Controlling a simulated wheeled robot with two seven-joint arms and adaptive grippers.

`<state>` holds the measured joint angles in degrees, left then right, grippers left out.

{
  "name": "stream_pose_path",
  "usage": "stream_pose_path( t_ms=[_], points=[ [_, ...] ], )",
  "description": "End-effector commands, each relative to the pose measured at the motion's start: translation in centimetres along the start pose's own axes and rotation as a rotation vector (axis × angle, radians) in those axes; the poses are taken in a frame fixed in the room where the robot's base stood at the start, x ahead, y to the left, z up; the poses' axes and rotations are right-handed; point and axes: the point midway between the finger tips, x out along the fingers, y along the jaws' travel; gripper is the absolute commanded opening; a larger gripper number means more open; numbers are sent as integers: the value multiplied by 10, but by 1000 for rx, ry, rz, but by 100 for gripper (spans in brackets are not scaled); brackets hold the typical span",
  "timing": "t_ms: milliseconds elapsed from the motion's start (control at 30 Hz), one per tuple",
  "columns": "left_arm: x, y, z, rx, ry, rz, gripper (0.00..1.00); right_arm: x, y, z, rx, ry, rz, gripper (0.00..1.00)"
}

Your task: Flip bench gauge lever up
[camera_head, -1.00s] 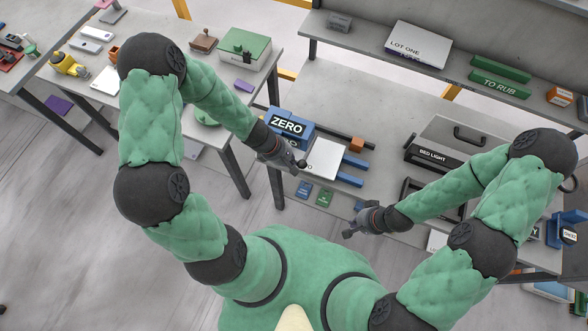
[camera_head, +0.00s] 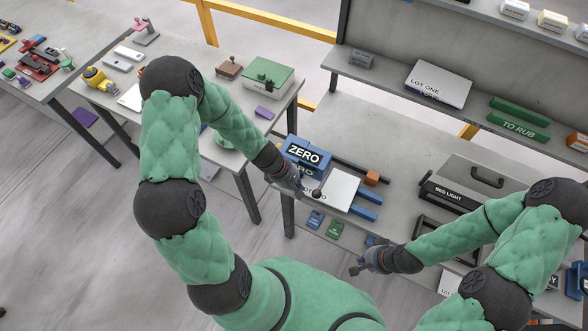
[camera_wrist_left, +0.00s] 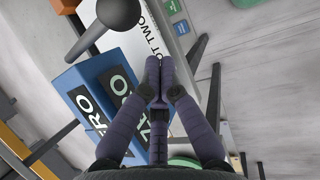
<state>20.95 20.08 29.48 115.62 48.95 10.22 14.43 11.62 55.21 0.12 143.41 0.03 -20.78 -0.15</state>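The lever with a dark ball knob (camera_head: 317,193) stands at the left end of a white plate, close to the blue ZERO blocks (camera_head: 304,157). In the left wrist view its grey shaft and round knob (camera_wrist_left: 118,13) are at the top left, beyond the ZERO blocks (camera_wrist_left: 88,108). My left gripper (camera_head: 301,194) is just left of the knob, apart from it as the wrist view shows. Its fingertips (camera_wrist_left: 160,62) are together with nothing between them. My right gripper (camera_head: 354,270) hangs near the bench's front edge, away from the lever; its fingers are too small to judge.
The white LOT TWO plate (camera_head: 340,185) lies beside the lever, with blue bars (camera_head: 367,197) and an orange block (camera_head: 371,178) on its right. A BED LIGHT case (camera_head: 470,190) stands further right. A shelf (camera_head: 385,78) runs behind. Small blue and green boxes sit below the bench's front.

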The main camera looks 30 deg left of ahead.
Motion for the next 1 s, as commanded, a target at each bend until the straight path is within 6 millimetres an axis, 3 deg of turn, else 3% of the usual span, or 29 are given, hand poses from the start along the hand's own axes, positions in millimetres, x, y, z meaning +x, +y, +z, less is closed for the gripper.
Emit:
stream_pose_path(
  t_ms=[200,400,1000],
  points=[
    [-34,18,-1,0,1,1,0,-23,-8,1,0,-1,0,0],
    [-49,28,-3,-1,0,0,0,-30,-11,2,0,-1,0,0],
    [-52,30,-4,-1,1,0,0,-31,-11,2,0,-1,0,0]
  ],
)
